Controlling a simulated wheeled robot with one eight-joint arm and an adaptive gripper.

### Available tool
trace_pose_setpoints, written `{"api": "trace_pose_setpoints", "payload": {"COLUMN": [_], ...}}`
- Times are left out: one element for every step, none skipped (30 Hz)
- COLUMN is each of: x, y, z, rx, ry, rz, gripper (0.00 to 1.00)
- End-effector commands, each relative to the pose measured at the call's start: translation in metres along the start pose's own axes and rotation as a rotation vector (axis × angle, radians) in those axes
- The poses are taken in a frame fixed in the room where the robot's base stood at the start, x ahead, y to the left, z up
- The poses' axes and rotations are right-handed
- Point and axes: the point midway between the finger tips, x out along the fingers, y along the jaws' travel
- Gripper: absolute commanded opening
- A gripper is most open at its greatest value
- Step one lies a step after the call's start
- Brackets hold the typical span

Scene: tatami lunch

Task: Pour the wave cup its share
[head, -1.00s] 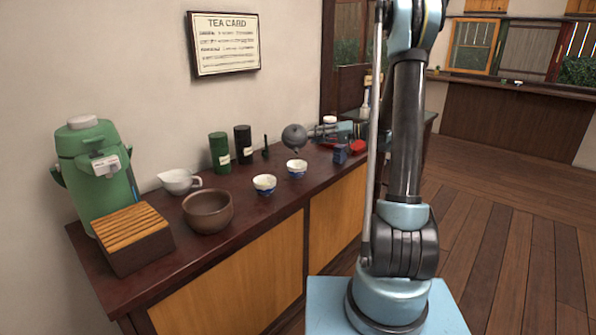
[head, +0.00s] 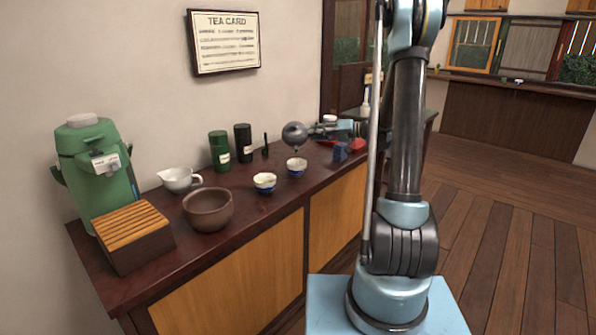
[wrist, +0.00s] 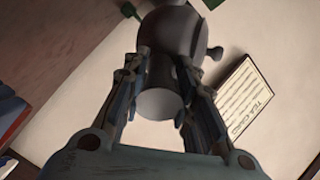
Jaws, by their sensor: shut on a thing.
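A dark grey teapot (head: 294,135) hangs above the counter, tilted, with its spout pointing down above the farther cup. My gripper (head: 313,131) is to its right and shut on its handle. In the wrist view the stubby handle (wrist: 160,103) sits between the fingers, with the round pot body (wrist: 172,32) beyond. Two small blue-and-white cups stand upright on the counter: a nearer cup (head: 265,183) and a farther cup (head: 296,167). I cannot tell which carries the wave pattern. The pot hides its own contents, and I see no clear stream.
A green dispenser (head: 96,165), a slatted wooden box (head: 133,240), a brown bowl (head: 208,210) and a white pitcher (head: 178,180) stand at the left. A green canister (head: 219,150) and a black canister (head: 243,143) stand behind the cups. A tea card (head: 224,42) hangs on the wall.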

Motion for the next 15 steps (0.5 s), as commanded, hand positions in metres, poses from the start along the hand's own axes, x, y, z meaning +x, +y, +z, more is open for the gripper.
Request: {"api": "trace_pose_setpoints", "payload": {"x": [-0.0002,-0.0003,-0.0004,-0.0005,-0.0006,-0.0007,-0.0008,-0.0008,-0.0009,-0.0010,-0.0011,-0.0012,-0.0013,-0.0013,-0.0014], "y": [-0.0005,-0.0007,-0.0009,-0.0010,-0.0012,-0.0015,-0.0017,-0.0018,-0.0021,-0.0022,-0.0024,-0.0026,-0.0028,-0.0029,-0.0032], "z": [-0.0001,0.0000,0.0000,0.0000,0.0001,0.0002,0.0002,0.0003,0.0003,0.0004,0.0004,0.0005,0.0005,0.0006,0.0007], "rx": [-0.002,-0.004,-0.005,-0.007,-0.009,-0.011,-0.013,-0.015,-0.017,-0.019,-0.020,-0.022,-0.024,-0.025,-0.027], "ry": [0.001,0.002,0.003,0.003,0.004,0.005,0.005,0.006,0.007,0.007,0.008,0.008,0.009,0.009,0.010], "rz": [-0.001,-0.002,-0.002,-0.002,-0.003,-0.003,-0.004,-0.004,-0.005,-0.005,-0.005,-0.006,-0.006,-0.006,-0.007], "gripper": [0.00,0.00,0.00,0.00,0.00,0.00,0.00,0.00,0.00,0.00,0.00,0.00,0.00,0.00,0.00]}}
